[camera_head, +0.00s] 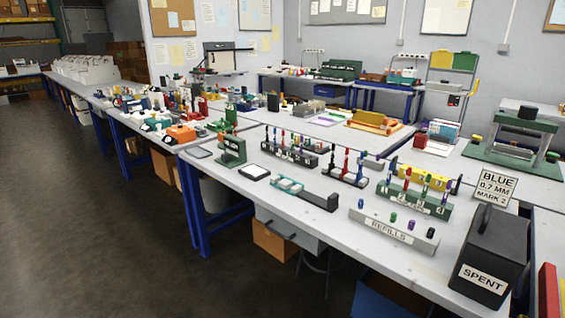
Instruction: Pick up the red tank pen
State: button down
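Several slim pens with red parts stand upright in racks on the near bench; I cannot tell which is the tank pen. One red pen (407,179) stands in a labelled green rack (413,203) beside green and purple-blue ones. My gripper is not in view.
A grey block labelled REFILLS (392,231) holds small coloured caps in front of the green rack. A black SPENT box (492,245) stands at the near right, beside a sign reading BLUE 0.2 MM MARK 3 (495,188).

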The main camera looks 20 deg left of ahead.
aim_at(407, 182)
jog(key=u, duration=1.2)
jog(key=z, duration=0.5)
jog(key=i+j+z, duration=0.55)
jog(key=j, duration=0.15)
jog(key=j+z, duration=0.25)
jog(key=j, duration=0.15)
jog(key=i+j, duration=0.15)
jog(key=j, duration=0.25)
jog(key=i+j, duration=0.15)
jog(key=j, duration=0.25)
jog(key=i+j+z, duration=0.1)
jog(key=j, duration=0.3)
jog(key=i+j, duration=0.15)
jog(key=j, duration=0.3)
